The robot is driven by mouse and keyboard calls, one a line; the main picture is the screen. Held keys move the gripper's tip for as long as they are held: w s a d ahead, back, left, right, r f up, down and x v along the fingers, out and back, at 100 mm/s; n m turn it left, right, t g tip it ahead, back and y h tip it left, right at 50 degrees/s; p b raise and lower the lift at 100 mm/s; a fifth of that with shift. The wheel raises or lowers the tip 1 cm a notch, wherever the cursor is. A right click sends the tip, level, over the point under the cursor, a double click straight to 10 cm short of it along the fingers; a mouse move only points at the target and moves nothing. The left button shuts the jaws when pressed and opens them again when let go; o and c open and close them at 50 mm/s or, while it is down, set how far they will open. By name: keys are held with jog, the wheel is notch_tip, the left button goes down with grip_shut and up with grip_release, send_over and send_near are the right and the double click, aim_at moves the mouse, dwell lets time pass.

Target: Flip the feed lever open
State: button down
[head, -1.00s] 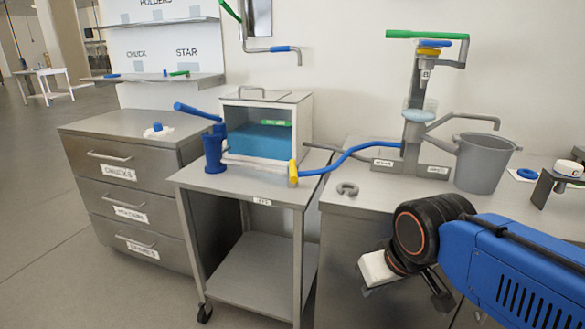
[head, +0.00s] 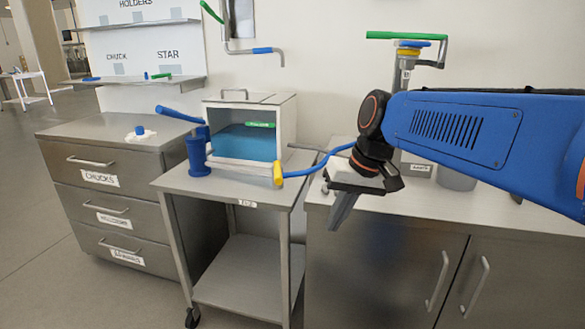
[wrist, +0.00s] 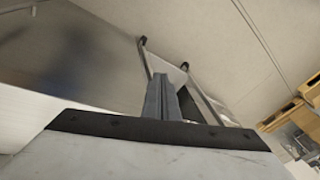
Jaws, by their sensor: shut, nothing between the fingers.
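No lever in view is labelled as the feed lever, so I cannot tell which it is. A blue lever (head: 178,114) slants up to the left from a blue cylinder (head: 199,157) beside an open-fronted white box (head: 287,120) on the cart. A green-handled lever (head: 385,35) tops the dispenser stand, partly hidden behind my arm. My gripper (head: 335,230) is shut and empty, pointing down in front of the counter edge, right of the yellow end. The wrist view shows its fingers (wrist: 164,98) together.
The steel cart (head: 175,182) stands between a drawer cabinet (head: 70,138) and the counter (head: 470,212). A grey bucket (head: 457,180) is mostly hidden behind my arm. A blue-sleeved crank (head: 262,50) hangs on the wall above the box.

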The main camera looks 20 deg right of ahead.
aim_at(278, 172)
jog(key=w+d+r+y, duration=0.2)
jog(key=w+d+r, duration=0.2)
jog(key=w, duration=0.6)
jog(key=w+d+r+m+y, duration=0.1)
jog(key=w+d+r+y, duration=0.2)
jog(key=w+r, duration=0.4)
jog(key=w+d, duration=0.1)
jog(key=w, duration=0.2)
jog(key=shift+r+g, duration=0.25)
jog(key=shift+g, duration=0.15)
jog(key=a+r+x, duration=0.1)
jog(key=a+x, duration=0.1)
jog(key=x, duration=1.1)
jog(key=shift+w+a+r, duration=0.15)
jog(key=shift+w+r, duration=0.1)
jog(key=shift+r, duration=0.1)
jog(key=shift+a, duration=0.1)
